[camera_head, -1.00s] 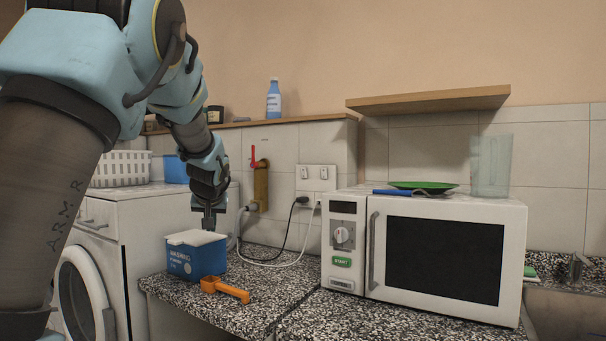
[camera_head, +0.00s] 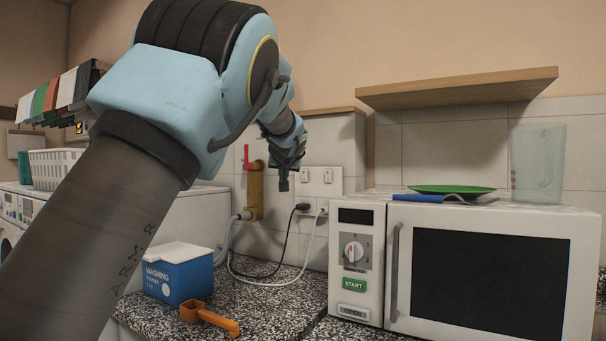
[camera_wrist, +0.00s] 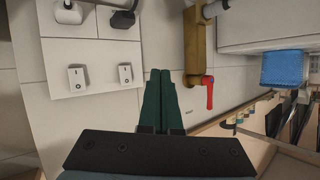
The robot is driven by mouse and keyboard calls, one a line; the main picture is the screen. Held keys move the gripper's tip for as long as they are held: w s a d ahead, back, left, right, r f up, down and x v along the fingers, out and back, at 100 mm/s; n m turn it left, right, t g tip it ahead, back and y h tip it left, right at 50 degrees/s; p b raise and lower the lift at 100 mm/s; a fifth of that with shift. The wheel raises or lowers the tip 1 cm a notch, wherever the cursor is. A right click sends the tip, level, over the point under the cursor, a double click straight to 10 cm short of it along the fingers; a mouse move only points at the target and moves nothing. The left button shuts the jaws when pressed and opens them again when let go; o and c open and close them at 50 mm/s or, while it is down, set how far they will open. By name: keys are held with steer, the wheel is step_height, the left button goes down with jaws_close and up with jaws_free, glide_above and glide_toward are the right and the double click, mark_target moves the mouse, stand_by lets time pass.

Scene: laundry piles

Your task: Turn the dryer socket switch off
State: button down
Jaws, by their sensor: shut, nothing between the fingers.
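A white double socket plate (camera_head: 320,190) is on the tiled wall behind the counter. It has two rocker switches, left (camera_head: 303,175) and right (camera_head: 328,175). Below them are a black plug (camera_head: 302,207) and a white plug (camera_head: 322,211). In the wrist view the plate appears upside down, with both switches (camera_wrist: 77,77) (camera_wrist: 125,73) clear. I cannot tell which switch is the dryer's. My gripper (camera_head: 284,186) is shut and empty, pointing down just left of the plate in the head view. In the wrist view its fingertips (camera_wrist: 160,72) are beside the plate, apart from the switches.
A brass pipe with a red-handled valve (camera_head: 250,180) is left of the plate. A microwave (camera_head: 365,290) stands to the right, and a wooden shelf (camera_head: 455,90) is above it. A washing powder box (camera_head: 178,275) and orange scoop (camera_head: 210,318) lie on the counter. Cables hang below the plugs.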

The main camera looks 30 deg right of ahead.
mark_target(304, 176)
steer(key=shift+d, duration=0.1)
steer(key=w+d+r+p, duration=0.1)
steer(key=w+d+p, duration=0.3)
steer(key=d+p, duration=0.3)
steer(key=shift+w+d+p, duration=0.15)
steer(key=shift+d+p, duration=0.05)
steer(key=shift+p, duration=1)
stand_by(1.3)
steer(key=shift+w+d, duration=0.15)
steer(key=shift+d, duration=0.25)
steer(key=shift+w+d+r+p, duration=0.15)
steer(key=shift+d+p, duration=0.1)
steer(key=shift+p, duration=0.25)
stand_by(0.3)
steer(key=shift+a+b, duration=0.15)
steer(key=shift+b, duration=0.15)
